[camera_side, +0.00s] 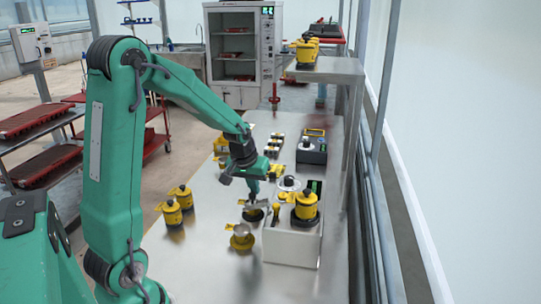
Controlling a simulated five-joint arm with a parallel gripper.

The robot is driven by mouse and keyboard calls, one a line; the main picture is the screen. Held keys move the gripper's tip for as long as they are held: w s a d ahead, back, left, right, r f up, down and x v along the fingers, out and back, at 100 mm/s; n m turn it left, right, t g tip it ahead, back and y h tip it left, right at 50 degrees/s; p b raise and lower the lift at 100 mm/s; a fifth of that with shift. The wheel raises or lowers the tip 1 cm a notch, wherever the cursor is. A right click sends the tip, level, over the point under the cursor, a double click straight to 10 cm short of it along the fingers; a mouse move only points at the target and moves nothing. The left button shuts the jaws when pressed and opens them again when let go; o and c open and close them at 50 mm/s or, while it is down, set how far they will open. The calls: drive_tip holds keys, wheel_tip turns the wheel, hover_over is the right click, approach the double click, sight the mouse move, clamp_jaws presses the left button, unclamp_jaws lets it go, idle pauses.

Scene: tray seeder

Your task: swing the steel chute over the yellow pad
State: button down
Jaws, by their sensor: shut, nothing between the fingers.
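My gripper (254,199) points down over the metal table (205,255), left of a white box-shaped machine (291,247). Its fingers are shut and look empty. Just below the fingertips is a small dark round part (253,215) with some yellow beside it; I cannot tell whether the fingers touch it. A small yellow piece with a grey metal cup-like top (242,232) stands in front of that. The chute and the yellow pad are too small to tell apart surely here.
A yellow and black canister (305,206) sits on the white machine, with a yellow-knobbed part (276,212) at its left. Two yellow pots (173,212) stand on the table's left. Small boxes (312,152) stand further back. The front left of the table is clear.

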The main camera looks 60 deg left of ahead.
sight(253, 198)
drive_tip(key=shift+s+d, duration=0.6)
drive_tip(key=shift+s, duration=0.05)
drive_tip(key=shift+s+d, duration=0.3)
drive_tip(key=shift+d, duration=0.25)
drive_tip(key=shift+s+d, duration=0.1)
idle(0.4)
drive_tip(key=shift+w+a, duration=0.3)
drive_tip(key=shift+a, duration=0.55)
wheel_tip(253, 198, up, 10)
drive_tip(key=shift+d+f, duration=0.2)
drive_tip(key=shift+d, duration=0.25)
drive_tip(key=shift+s, duration=0.1)
